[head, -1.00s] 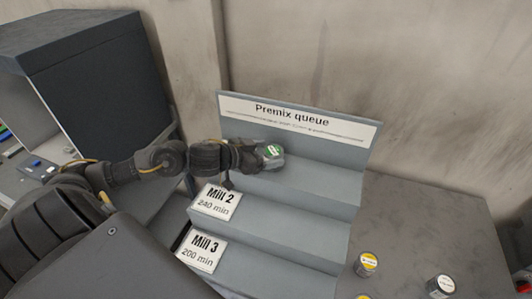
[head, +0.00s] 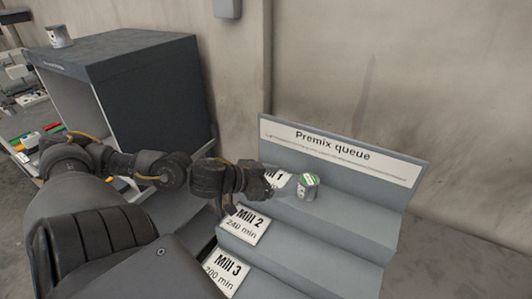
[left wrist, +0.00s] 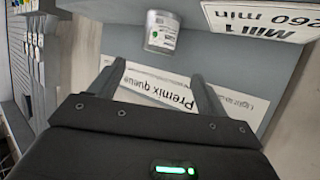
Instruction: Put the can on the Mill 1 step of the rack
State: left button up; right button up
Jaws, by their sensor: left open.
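The can (head: 308,186), grey with a green label on its lid, stands upright on the top step of the rack (head: 330,215), just right of the partly hidden Mill 1 card (head: 281,180). My left gripper (head: 268,183) is open, to the left of the can and apart from it, partly covering the card. In the left wrist view the can (left wrist: 161,32) lies beyond the open fingers (left wrist: 155,85), with nothing between them. The Mill 1 card (left wrist: 262,20) shows there upside down, reading 260 min. My right gripper is not in view.
The Mill 2 card (head: 243,225) and Mill 3 card (head: 227,272) mark the lower steps, whose visible parts are bare. A Premix queue sign (head: 335,153) tops the rack. A dark cabinet (head: 130,85) with a can (head: 58,36) on top stands left.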

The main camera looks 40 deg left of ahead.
pick_arm(q)
jog(key=p+v, duration=0.3)
jog(key=v, duration=0.1)
jog(key=shift+d+r, duration=0.1)
dwell(0.8)
